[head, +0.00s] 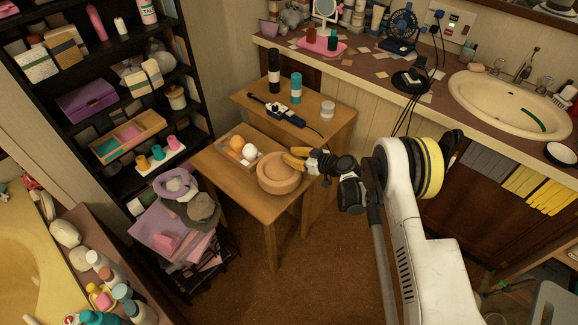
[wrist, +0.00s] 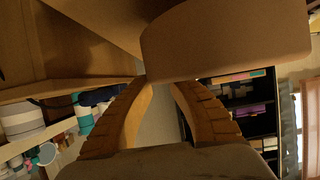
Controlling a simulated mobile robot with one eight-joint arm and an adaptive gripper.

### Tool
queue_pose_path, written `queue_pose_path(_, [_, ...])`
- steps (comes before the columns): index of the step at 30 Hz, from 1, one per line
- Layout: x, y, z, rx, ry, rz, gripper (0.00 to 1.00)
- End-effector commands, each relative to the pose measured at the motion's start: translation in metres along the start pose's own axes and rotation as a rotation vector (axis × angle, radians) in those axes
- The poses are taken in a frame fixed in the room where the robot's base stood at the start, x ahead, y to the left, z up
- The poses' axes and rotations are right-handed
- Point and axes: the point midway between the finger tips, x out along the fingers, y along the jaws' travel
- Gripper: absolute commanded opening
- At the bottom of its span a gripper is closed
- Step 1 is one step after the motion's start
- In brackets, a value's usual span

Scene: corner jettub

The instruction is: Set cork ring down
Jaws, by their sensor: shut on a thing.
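The cork ring (head: 279,184) is a thick, round, tan ring in the head view, at the right part of the front wooden tabletop (head: 226,172). In the wrist view its tan side (wrist: 225,42) fills the upper right, just past the fingertips. My gripper (head: 292,160) reaches in from the right with its orange fingers at the ring's upper right rim. In the wrist view the fingers (wrist: 161,84) converge to a narrow gap at the ring's edge, shut on it. The ring looks level; whether its underside touches the tabletop cannot be told.
An open box (head: 225,150) with orange and white balls stands just left of the ring. A bare strip of tabletop lies in front of the ring.

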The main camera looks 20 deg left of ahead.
Motion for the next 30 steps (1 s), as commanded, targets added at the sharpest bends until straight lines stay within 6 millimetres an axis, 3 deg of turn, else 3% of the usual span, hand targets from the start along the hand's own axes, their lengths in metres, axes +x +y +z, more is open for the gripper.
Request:
queue_pose_path(10, [0.017, -0.002, 0.038, 0.001, 0.001, 0.001, 0.00])
queue_pose_path(16, [0.016, -0.002, 0.037, 0.001, 0.000, 0.001, 0.00])
queue_pose_path(17, [0.016, -0.002, 0.037, 0.000, 0.000, 0.001, 0.27])
queue_pose_path(18, [0.016, -0.002, 0.037, 0.000, 0.000, 0.001, 0.39])
queue_pose_path(30, [0.009, -0.001, 0.036, 0.001, 0.000, 0.001, 0.39])
